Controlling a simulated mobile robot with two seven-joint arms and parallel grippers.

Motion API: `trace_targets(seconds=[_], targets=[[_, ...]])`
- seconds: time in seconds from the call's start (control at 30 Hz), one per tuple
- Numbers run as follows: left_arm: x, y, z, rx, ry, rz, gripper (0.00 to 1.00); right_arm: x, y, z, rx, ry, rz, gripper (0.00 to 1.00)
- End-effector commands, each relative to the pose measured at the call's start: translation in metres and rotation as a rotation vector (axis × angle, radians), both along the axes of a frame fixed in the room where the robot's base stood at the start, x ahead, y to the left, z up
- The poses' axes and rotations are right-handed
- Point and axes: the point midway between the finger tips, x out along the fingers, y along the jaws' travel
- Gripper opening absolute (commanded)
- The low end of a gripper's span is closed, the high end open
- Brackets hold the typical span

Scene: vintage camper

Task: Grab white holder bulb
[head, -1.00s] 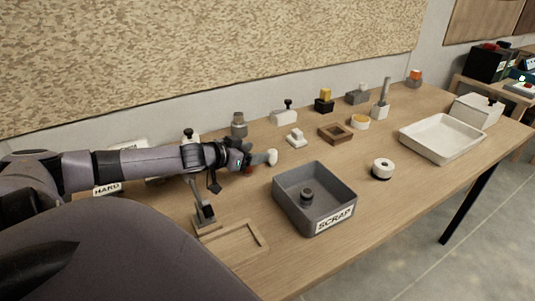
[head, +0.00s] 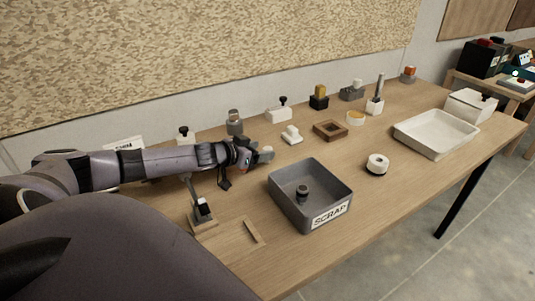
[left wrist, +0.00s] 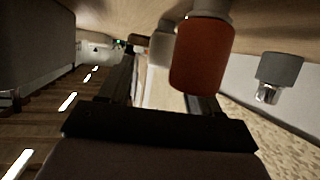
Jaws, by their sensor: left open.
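My left gripper (head: 252,156) is open, low over the table left of the scrap tray. In the left wrist view a red cylinder with a pale collar (left wrist: 202,55) hangs large in the picture, in front of the right finger. It seems to be a bulb in a light holder; the collar's exact colour is unclear. In the head view the gripper mostly hides it. A small pale rounded thing (head: 267,150) shows just beyond the fingertips. I cannot tell whether the fingers touch either one. My right gripper is not in view.
The dark scrap tray (head: 283,205) stands close to the right of the gripper. Behind it are a grey holder with a clear top (head: 235,122), a white fixture (head: 291,134) and a brown square frame (head: 330,131). A stand (head: 203,212) is below the arm. A white tray (head: 436,134) is farther right.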

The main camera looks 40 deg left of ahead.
Motion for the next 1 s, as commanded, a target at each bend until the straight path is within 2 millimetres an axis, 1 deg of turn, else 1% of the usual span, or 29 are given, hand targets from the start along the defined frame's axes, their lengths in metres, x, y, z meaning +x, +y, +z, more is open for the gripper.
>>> trace_targets(seconds=[0.1,0.23,0.57,0.67,0.7,0.73,0.77,1.0], targets=[[0.009,0.000,-0.002,-0.002,-0.002,0.002,0.63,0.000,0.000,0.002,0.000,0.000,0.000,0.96],[0.014,-0.001,-0.004,-0.001,-0.002,-0.001,0.63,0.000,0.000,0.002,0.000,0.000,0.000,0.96],[0.016,-0.001,-0.006,0.001,0.000,-0.001,0.63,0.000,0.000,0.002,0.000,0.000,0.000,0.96],[0.016,-0.001,-0.006,0.000,0.000,-0.001,0.34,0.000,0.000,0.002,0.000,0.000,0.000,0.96],[0.016,-0.001,-0.006,0.000,0.000,-0.001,0.21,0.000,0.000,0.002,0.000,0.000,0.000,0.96],[0.016,-0.001,-0.006,0.000,0.000,-0.001,0.11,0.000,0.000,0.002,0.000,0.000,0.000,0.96],[0.016,-0.001,-0.006,0.000,0.000,-0.001,0.04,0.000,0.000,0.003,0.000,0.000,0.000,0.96],[0.016,-0.001,-0.006,0.000,0.000,-0.001,0.04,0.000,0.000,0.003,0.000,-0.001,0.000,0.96]])
